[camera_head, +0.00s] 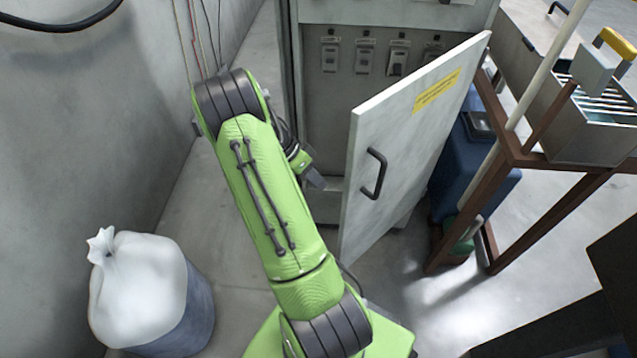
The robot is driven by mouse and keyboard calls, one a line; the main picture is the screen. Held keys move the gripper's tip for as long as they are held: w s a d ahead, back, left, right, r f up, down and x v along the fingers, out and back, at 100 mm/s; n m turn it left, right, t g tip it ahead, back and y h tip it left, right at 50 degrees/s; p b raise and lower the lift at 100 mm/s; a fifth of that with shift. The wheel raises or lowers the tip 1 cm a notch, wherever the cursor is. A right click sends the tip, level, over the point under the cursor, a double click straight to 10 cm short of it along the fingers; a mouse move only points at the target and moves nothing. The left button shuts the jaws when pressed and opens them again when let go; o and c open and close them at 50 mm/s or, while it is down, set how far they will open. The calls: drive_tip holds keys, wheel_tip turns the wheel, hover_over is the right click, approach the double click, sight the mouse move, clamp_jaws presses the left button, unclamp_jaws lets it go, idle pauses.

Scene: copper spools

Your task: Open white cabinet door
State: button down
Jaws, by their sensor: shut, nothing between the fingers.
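The white cabinet door (400,140) stands swung well out from the cabinet (330,100), hinged at its right side. It has a black bar handle (375,173) and a yellow label (437,91). Inside the cabinet a row of grey switches shows. My gripper (317,181) is left of the door's free edge, in front of the cabinet opening, and apart from the handle. It is shut and empty. My green arm hides part of the cabinet's lower left and the floor.
A white bag in a blue-grey bin (190,315) stands at the lower left by the concrete wall. A brown metal frame (500,160) with trays and a blue container (490,175) stand right of the door. Floor is clear at the lower middle right.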

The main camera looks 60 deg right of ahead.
drive_tip(key=s+f+b, duration=0.2)
drive_tip(key=s+f, duration=0.2)
drive_tip(key=s, duration=0.3)
drive_tip(key=shift+f, duration=0.4)
drive_tip(key=shift+d, duration=0.1)
